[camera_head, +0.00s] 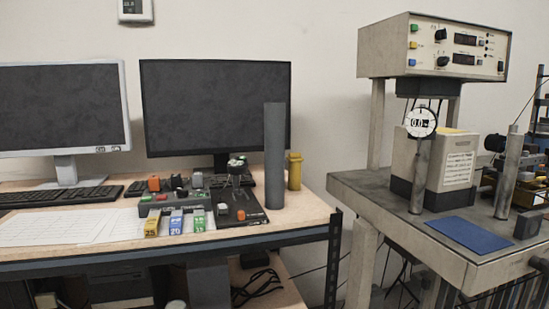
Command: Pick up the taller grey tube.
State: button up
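A tall, plain dark grey tube (275,155) stands upright near the right end of the wooden desk (312,212), in front of the right monitor's edge. A shorter yellow cylinder (294,172) stands just behind it to the right. Two lighter grey metal cylinders stand on the machine bench at the right: one below the dial gauge (419,178), one farther right (508,172), slightly tilted. I cannot tell if these are fixed. My gripper is not in view.
Left of the dark grey tube are a dark board (235,212) with small parts, several coloured labelled blocks (176,223), paper sheets (70,228) and keyboards (60,197). The right monitor (215,105) stands behind. A gap separates the desk from the grey machine bench (380,200), which holds a blue mat (468,234).

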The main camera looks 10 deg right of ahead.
aim_at(273, 112)
jog(key=k, duration=0.65)
jog(key=u, duration=0.75)
jog(key=i, duration=1.2)
jog(key=u, duration=0.45)
